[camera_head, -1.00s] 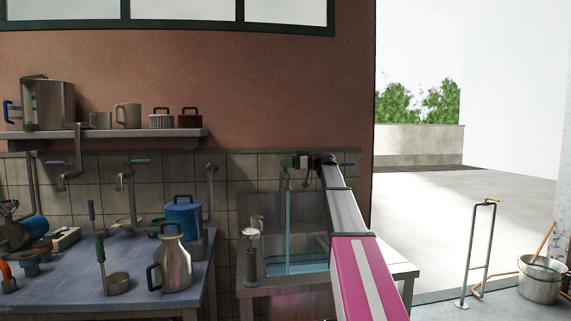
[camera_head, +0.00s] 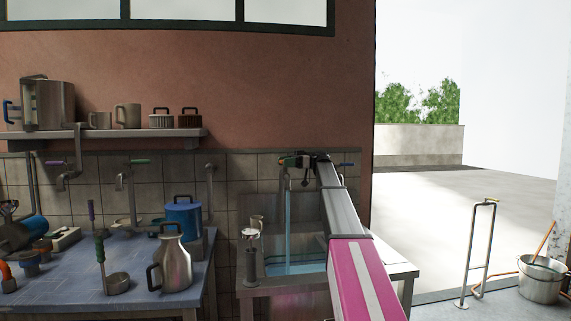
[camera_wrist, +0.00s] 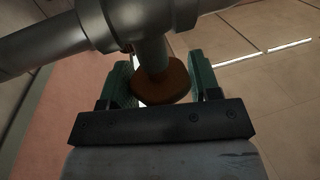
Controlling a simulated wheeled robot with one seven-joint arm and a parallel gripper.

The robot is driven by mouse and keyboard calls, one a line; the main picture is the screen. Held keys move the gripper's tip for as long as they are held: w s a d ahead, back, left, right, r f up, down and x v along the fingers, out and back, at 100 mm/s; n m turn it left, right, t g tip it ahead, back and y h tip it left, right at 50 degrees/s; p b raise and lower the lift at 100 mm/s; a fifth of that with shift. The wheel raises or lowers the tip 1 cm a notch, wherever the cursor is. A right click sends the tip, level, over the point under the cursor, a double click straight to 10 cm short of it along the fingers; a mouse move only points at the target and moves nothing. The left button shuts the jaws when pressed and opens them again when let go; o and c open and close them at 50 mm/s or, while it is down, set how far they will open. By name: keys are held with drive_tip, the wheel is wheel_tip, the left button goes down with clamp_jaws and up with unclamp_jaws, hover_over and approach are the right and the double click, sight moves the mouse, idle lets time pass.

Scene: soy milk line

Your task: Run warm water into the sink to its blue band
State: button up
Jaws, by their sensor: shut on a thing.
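The sink (camera_head: 385,271) stands against the tiled wall, partly hidden by my arm. A stream of water (camera_head: 287,215) falls into it from above, and bluish water (camera_head: 295,268) lies in the basin. I cannot make out the blue band apart from the water. In the wrist view my gripper (camera_wrist: 161,80) is shut on a round orange-brown tap knob (camera_wrist: 168,90) on a grey metal pipe (camera_wrist: 110,25). Another handle, blue (camera_head: 347,164), shows to the right of my wrist.
A metal pump-like post (camera_head: 250,260) and a small cup (camera_head: 257,222) stand at the sink's left. The blue table (camera_head: 60,285) holds a steel jug (camera_head: 172,266) and a blue pot (camera_head: 184,215). A bucket (camera_head: 540,281) and a metal stand (camera_head: 472,250) are at the right.

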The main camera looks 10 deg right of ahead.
drive_tip(key=o, duration=0.9)
drive_tip(key=shift+r, duration=0.35)
drive_tip(key=r, duration=0.3)
drive_tip(key=shift+s+a+r, duration=0.3)
drive_tip(key=shift+a+r, duration=0.05)
drive_tip(key=shift+r, duration=0.05)
drive_tip(key=s+a+r, duration=0.5)
drive_tip(key=a+r, duration=0.1)
drive_tip(key=a, duration=0.3)
drive_tip(key=shift+s+a+r, duration=0.15)
drive_tip(key=shift+s+r, duration=0.05)
drive_tip(key=shift+s, duration=0.05)
